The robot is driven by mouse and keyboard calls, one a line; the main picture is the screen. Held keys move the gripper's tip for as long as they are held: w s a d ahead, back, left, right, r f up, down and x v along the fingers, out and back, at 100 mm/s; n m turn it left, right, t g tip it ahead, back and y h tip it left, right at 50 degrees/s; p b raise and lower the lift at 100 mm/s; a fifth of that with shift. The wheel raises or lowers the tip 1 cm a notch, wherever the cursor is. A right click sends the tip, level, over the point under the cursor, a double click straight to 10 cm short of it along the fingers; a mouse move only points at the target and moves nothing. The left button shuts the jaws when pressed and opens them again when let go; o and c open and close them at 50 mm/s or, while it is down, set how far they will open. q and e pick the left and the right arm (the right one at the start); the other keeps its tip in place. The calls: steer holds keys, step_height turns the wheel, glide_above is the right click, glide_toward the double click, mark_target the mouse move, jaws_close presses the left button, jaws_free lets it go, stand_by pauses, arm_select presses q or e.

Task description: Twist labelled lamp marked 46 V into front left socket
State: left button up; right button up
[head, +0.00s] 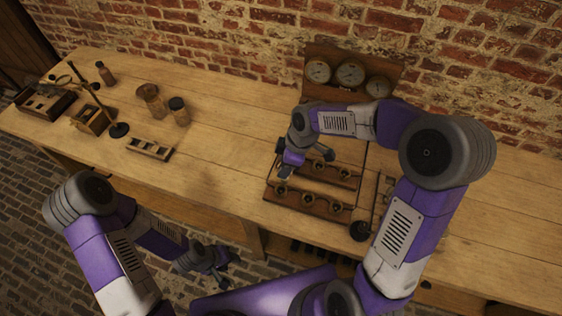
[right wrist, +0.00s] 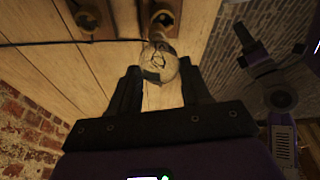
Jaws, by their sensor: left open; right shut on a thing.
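The wooden socket board (head: 318,206) lies on the bench with a front and a back row of round sockets. The front left socket (head: 281,189) shows just below my right gripper (head: 286,173). In the right wrist view, my right gripper (right wrist: 160,92) is shut on a clear glass lamp (right wrist: 157,64). The lamp's far end points at a socket (right wrist: 162,18); I cannot tell whether it is seated. No 46 V marking is readable. The lamp is hidden in the head view. My left gripper (head: 219,266) is open and empty, in front of the bench.
A gauge panel (head: 349,76) with three dials stands behind the board. A wooden rack (head: 150,149), brown jars (head: 179,110) and a stand (head: 119,129) are on the left. The bench between rack and board is clear. A dark round object (head: 361,231) lies right of the board.

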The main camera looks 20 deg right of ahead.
steer(key=n, duration=0.1)
steer(key=a+r+n, duration=0.1)
steer(key=n+g, duration=0.1)
steer(key=n, duration=0.1)
steer(key=shift+s+a+r, duration=0.15)
steer(key=shift+s+r, duration=0.05)
steer(key=shift+r, duration=0.1)
steer(key=shift+a+n, duration=0.1)
steer(key=shift+n, duration=0.2)
step_height(320, 180, down, 5)
steer(key=b, duration=0.4)
steer(key=shift+r, duration=0.1)
steer(key=shift+s+f+b, duration=0.1)
steer(key=shift+f+b, duration=0.55)
steer(key=shift+f, duration=0.6)
stand_by(1.1)
